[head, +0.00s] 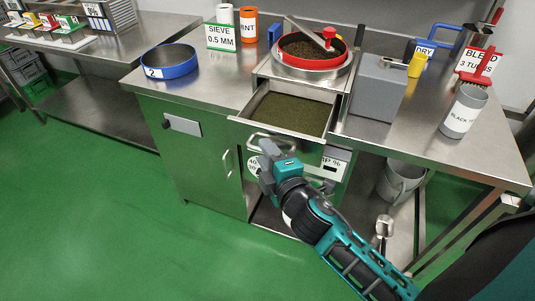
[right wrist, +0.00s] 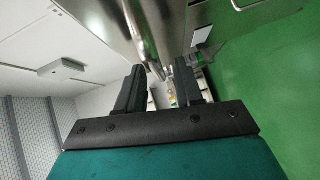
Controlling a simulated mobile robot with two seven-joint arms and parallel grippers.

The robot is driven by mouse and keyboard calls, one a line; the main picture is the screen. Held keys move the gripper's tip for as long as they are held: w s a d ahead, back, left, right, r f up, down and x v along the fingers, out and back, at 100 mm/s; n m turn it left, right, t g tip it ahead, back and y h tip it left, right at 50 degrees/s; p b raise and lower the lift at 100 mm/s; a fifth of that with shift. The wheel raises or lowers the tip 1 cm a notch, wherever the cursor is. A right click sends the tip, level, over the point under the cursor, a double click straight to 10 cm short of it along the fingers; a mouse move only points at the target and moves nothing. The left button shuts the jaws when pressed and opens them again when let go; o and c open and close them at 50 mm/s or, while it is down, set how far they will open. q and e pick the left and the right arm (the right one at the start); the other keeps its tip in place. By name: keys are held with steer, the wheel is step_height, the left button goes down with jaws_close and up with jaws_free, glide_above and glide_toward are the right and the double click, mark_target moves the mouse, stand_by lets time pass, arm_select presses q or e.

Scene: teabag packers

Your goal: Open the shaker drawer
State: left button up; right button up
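The shaker drawer (head: 289,114) is a metal drawer standing pulled out below the shaker, filled with fine dark green material. Its bar handle (head: 284,148) is on the front panel. My right gripper (head: 267,160) is in front of that panel, just below the handle and overlapping its middle in the head view. In the right wrist view its two dark fingers (right wrist: 159,88) stand apart with a gap between them. Contact with the handle cannot be told. The shaker has a red-rimmed sieve (head: 309,49) of dark tea on top. My left gripper is not in view.
A grey box (head: 377,90) stands right of the drawer, and a labelled grey cup (head: 464,112) farther right. A blue sieve (head: 169,62) is on the left counter. A grey bucket (head: 401,181) sits under the table. The green floor in front is clear at left.

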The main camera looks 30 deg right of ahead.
steer(key=s+r+b, duration=0.2)
steer(key=s, duration=1)
steer(key=shift+s+a, duration=0.4)
steer(key=shift+a, duration=0.05)
steer(key=a+f+m+g+y, duration=0.1)
steer(key=f+m+g, duration=0.1)
steer(key=f+m, duration=0.4)
steer(key=s+a+f+m+g+y, duration=0.1)
steer(key=a+f+m+g+y, duration=0.1)
steer(key=f+m, duration=0.5)
step_height(320, 180, down, 6)
steer(key=shift+a+r+g, duration=0.1)
steer(key=shift+a+g, duration=0.05)
steer(key=shift+g, duration=0.65)
stand_by(0.9)
